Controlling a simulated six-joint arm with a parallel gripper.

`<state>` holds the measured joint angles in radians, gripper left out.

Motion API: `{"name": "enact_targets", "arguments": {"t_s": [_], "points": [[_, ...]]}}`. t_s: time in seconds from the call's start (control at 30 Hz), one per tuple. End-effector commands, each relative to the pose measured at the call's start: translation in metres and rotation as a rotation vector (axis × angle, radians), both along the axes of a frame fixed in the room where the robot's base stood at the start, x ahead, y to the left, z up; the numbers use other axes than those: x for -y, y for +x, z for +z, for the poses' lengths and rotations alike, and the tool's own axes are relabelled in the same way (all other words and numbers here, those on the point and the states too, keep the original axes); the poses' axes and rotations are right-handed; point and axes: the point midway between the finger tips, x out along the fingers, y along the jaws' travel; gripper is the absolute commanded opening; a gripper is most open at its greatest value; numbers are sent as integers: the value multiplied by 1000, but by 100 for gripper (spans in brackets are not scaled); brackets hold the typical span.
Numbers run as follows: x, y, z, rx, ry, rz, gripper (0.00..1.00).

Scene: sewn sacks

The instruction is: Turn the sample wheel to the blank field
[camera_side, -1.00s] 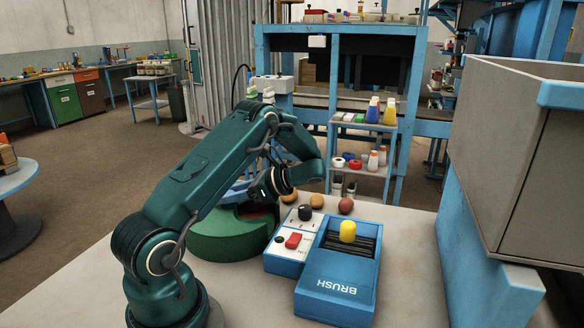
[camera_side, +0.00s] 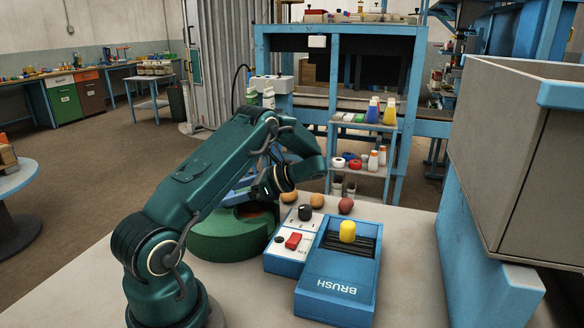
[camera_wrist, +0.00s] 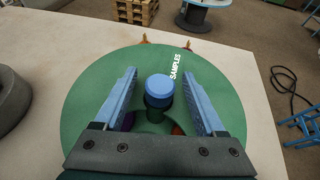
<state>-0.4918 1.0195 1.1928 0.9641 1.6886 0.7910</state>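The sample wheel is a round green drum (camera_side: 225,238) on the bench, left of the blue box, partly behind my arm in the side view. In the wrist view its green top (camera_wrist: 85,105) carries the word SAMPLES. A blue-capped knob (camera_wrist: 159,88) with a dark lower part stands near its middle. My gripper (camera_wrist: 159,100) is open above the wheel, one blue finger on each side of the knob, with gaps showing. I cannot tell which field is the blank one.
Right of the wheel stands a blue box (camera_side: 337,283) marked BRUSH with a yellow knob (camera_side: 347,231). Beside it is a panel with a red switch (camera_side: 293,241) and a black dial (camera_side: 305,212). Small sacks (camera_side: 346,205) lie behind. A grey bin (camera_side: 520,150) stands far right.

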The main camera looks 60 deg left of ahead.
Motion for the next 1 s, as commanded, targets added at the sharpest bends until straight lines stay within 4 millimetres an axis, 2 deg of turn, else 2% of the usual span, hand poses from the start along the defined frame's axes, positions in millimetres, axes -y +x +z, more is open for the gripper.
{"name": "enact_targets", "arguments": {"t_s": [0.33,0.7,1.0], "points": [[1,2,0,-1,0,0,72],[21,33,15,0,2,-1,72],[26,39,19,-1,-1,0,72]]}}
